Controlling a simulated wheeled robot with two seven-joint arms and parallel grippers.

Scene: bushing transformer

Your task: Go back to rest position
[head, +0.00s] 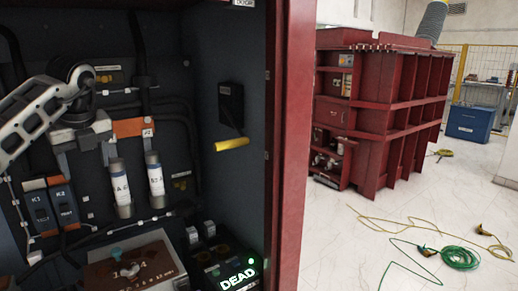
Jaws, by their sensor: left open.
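My left arm comes in from the left, in front of the open dark cabinet (205,110). My left gripper (82,142) hangs below its black wrist joint, open, with nothing seen between its fingers. It is above and left of two white labelled cylinders (120,188) and beside an orange block (128,127). I cannot tell whether it touches any part there. My right gripper is out of view.
Blue K1 and K2 modules (64,207) sit lower left. A yellow handle (232,144) sticks out from the cabinet side wall. A lit "DEAD" unit (237,278) is at the bottom. Outside stands a red transformer tank (385,110). Green cable (460,257) lies on the pale floor.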

